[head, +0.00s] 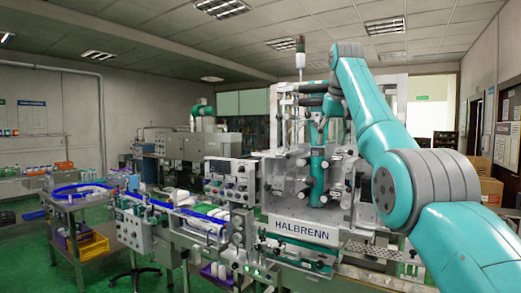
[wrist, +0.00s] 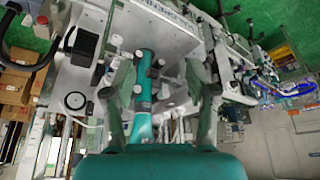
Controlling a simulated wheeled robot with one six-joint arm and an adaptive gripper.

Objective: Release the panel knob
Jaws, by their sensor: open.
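My gripper (wrist: 160,78) is open in the wrist view, its two grey fingers spread apart with no knob between the tips. A teal cylinder (wrist: 145,85) of the machine shows behind the gap between them; I cannot tell the distance. In the head view my arm reaches from the right to the sleeve applicator, and its gripper is hard to make out against the machine. The grey control panel (head: 230,181) with several small knobs and dials stands left of the machine. I cannot tell which of these is the panel knob, and none touches my gripper visibly.
The machine's clear housing and HALBRENN plate (head: 303,229) stand under my arm. A conveyor with white bottles (head: 186,198) runs to the left. A side table (head: 75,198) is at far left. Cardboard boxes (head: 482,180) are at right.

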